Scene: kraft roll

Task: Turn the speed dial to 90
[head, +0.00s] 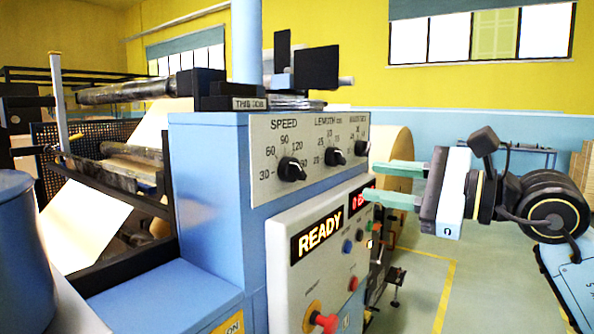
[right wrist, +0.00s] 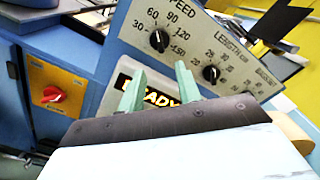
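The speed dial (head: 291,169) is a black knob under the word SPEED on the pale scale plate of the blue machine. Its numbers run from 30 up past 120, with 90 at the top. I cannot tell clearly which number its pointer marks. My right gripper (head: 370,182) is open and empty, its two green fingers pointing left, apart from the panel and right of the dials. In the right wrist view the speed dial (right wrist: 159,40) lies beyond the gap between the open fingers (right wrist: 160,67), untouched. My left gripper is not in view.
The length dial (head: 333,156) and a third dial (head: 361,147) sit to the right on the same plate. Below are a READY display (head: 320,237), small buttons and a red knob (head: 325,322). The right wrist view shows a red switch (right wrist: 53,94) on an orange plate.

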